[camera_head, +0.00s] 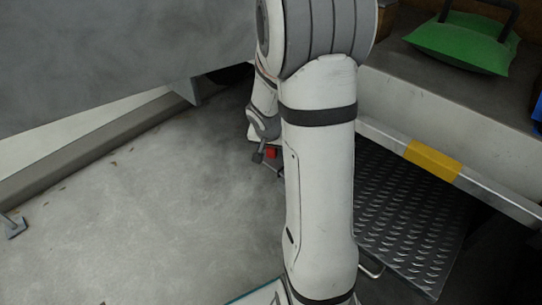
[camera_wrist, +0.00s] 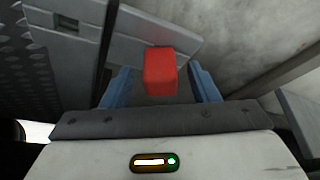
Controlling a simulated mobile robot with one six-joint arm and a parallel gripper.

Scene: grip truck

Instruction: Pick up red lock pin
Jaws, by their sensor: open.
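The red lock pin (camera_wrist: 160,72) shows as a red block between the two blue fingers of my gripper (camera_wrist: 160,88) in the wrist view. The fingers stand apart, with a gap on each side of the red block. In the head view the red lock pin (camera_head: 271,153) is a small red patch low beside my arm, near the gripper end. My arm hides most of that area, and the fingers are hard to make out there. The pin's lower part is hidden in the wrist view.
A grey metal bar (camera_wrist: 125,38) lies behind the pin. A ribbed metal step plate (camera_head: 405,215) is at the right, below a ledge with a yellow stripe (camera_head: 432,160). A green bag (camera_head: 462,42) lies on the ledge. The pale floor (camera_head: 150,200) at left is mostly clear.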

